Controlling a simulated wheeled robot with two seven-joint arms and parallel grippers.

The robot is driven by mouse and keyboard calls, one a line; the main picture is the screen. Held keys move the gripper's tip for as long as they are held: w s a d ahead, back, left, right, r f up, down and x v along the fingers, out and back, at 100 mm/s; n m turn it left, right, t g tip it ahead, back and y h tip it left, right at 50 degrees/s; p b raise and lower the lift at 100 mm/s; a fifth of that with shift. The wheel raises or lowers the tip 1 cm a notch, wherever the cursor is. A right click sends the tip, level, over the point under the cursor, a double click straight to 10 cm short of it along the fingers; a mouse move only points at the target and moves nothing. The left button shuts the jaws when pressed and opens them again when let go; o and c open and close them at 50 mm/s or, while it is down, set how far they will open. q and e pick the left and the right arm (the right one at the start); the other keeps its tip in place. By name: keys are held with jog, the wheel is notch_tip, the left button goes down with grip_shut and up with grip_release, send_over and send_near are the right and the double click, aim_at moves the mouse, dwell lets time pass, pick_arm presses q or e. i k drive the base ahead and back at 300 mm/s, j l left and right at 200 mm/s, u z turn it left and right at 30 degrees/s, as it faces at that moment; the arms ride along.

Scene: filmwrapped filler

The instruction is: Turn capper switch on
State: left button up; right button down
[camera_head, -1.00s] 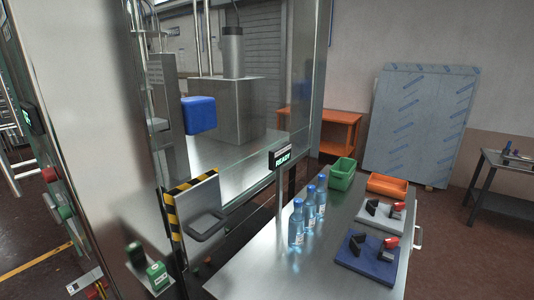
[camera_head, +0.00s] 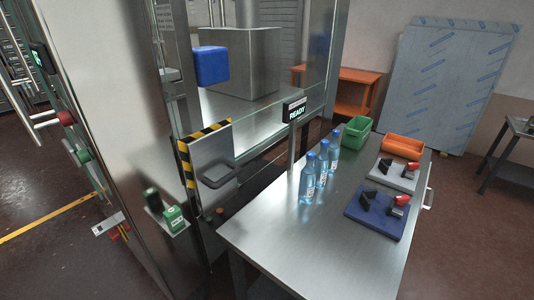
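No label that I can read names the capper switch. A green box with a dark green knob (camera_head: 165,212) sits low on the front of the steel machine (camera_head: 105,90). Its small lettering is too small to read. On the machine's left side are a red knob (camera_head: 66,118), a red-and-green control (camera_head: 81,157) and a green control below them. A small display (camera_head: 294,110) on the machine's front frame reads READY. Neither of my grippers is in view.
A steel table (camera_head: 290,232) stands at right, with several blue bottles (camera_head: 307,178), a green bin (camera_head: 356,131), an orange bin (camera_head: 403,147), and a blue fixture block (camera_head: 376,214). A striped guard panel with a handle (camera_head: 218,180) is beside the green box. Floor at left is open.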

aim_at(115, 233)
jog(key=k+j+u, duration=0.1)
jog(key=u, duration=0.35)
jog(key=k+j+u, duration=0.1)
jog(key=u, duration=0.35)
jog(key=j+u, duration=0.25)
jog(key=u, duration=0.2)
jog(key=k+j, duration=0.05)
